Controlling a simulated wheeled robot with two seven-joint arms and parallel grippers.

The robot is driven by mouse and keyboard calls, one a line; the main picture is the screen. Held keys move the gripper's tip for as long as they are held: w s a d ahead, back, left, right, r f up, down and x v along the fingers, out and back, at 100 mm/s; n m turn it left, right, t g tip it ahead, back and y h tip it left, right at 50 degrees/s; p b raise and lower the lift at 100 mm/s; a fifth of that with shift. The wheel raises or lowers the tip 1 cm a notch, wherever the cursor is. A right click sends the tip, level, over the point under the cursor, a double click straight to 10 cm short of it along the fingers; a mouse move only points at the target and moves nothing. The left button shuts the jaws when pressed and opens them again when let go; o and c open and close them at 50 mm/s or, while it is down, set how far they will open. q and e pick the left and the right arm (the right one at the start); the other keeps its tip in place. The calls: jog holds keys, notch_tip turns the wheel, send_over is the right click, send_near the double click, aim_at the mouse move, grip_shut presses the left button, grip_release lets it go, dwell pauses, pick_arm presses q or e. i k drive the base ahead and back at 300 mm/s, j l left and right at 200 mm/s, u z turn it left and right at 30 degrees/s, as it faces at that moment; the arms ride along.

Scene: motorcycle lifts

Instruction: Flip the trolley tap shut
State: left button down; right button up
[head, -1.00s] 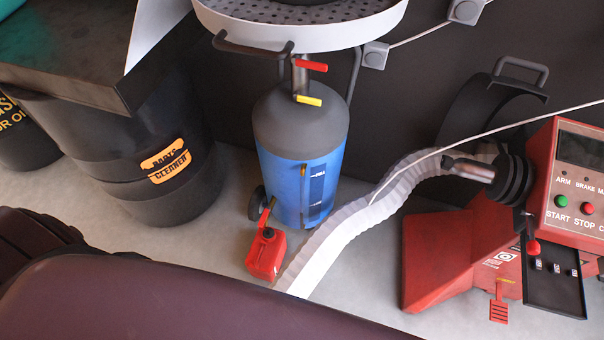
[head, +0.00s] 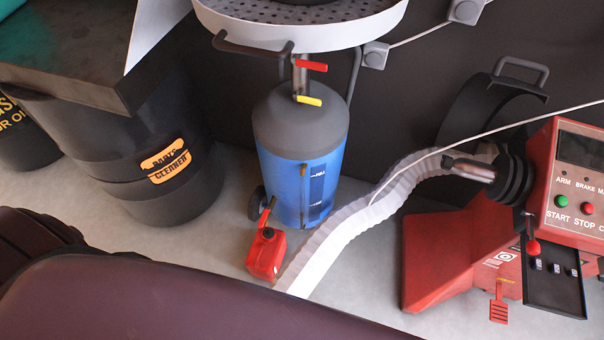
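The trolley is a blue tank with a dark grey top (head: 302,150), standing upright on the floor under a round white perforated pan (head: 300,30). A red tap lever (head: 311,66) sits on the pipe just below the pan, pointing right. A yellow tap lever (head: 309,101) sits lower, at the top of the tank, also pointing right. I cannot tell which lever is the tap meant, nor whether either is open or shut. Neither of my grippers shows in the head view.
A red jerrycan (head: 266,253) stands at the tank's foot beside a ribbed white hose (head: 345,230). A black parts cleaner drum (head: 150,150) is at left. A red machine with buttons (head: 575,180) is at right. A dark maroon surface (head: 180,300) fills the front.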

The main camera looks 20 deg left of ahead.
aim_at(260, 224)
jog(key=u, duration=1.05)
